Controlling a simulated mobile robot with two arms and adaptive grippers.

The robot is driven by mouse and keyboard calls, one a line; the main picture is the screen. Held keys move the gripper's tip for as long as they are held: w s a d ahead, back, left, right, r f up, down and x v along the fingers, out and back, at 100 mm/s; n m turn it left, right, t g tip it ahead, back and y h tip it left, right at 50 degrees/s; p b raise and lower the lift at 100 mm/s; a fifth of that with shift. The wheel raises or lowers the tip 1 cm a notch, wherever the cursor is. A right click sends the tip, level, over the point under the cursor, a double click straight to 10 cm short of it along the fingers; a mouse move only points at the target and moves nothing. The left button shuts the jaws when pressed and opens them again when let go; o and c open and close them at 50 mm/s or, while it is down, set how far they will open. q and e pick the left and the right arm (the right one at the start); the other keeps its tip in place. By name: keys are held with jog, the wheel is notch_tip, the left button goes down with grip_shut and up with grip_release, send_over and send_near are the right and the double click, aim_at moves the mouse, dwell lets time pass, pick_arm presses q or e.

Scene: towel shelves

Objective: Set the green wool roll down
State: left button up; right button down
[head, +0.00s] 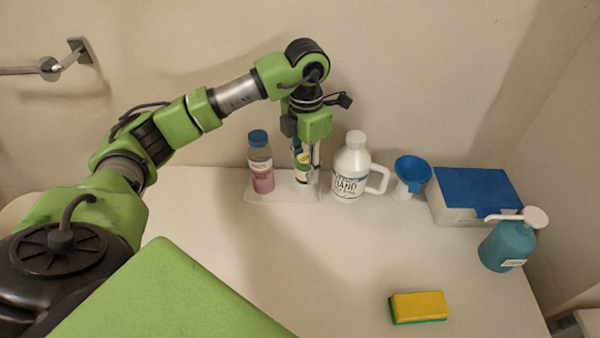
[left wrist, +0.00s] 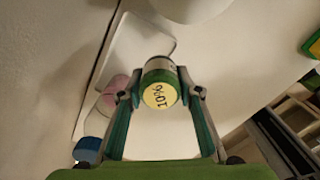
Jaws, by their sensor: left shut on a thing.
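The green wool roll (head: 301,160) is an upright cylinder with a pale body. In the left wrist view its round end (left wrist: 160,95) shows a green rim and a yellow label reading "10%". My left gripper (head: 306,172) points down and is shut on the roll, with a finger on each side of it. The roll is over the right part of a thin white tray (head: 282,194), between a pink bottle and a white jug. I cannot tell whether its base touches the tray. My right gripper is not in view.
The pink bottle (head: 260,162) with a blue cap stands close on the left. The white jug (head: 350,170) stands close on the right. Farther right are a blue funnel (head: 412,174), a blue-lidded box (head: 474,190) and a teal pump bottle (head: 507,245). A yellow sponge (head: 420,305) lies in front.

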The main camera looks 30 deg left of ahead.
pick_arm(q)
jog(key=f, duration=0.1)
jog(key=w+a+f, duration=0.2)
jog(key=f, duration=0.1)
jog(key=shift+a, duration=0.1)
jog(key=f, duration=0.1)
jog(key=f+p, duration=0.1)
jog(key=f, duration=0.1)
jog(key=shift+w+a+p, duration=0.2)
jog(key=shift+a+p, duration=0.05)
jog(key=shift+p, duration=0.1)
jog(key=shift+f, duration=0.4)
jog(key=shift+f, duration=0.15)
jog(key=o, duration=1.1)
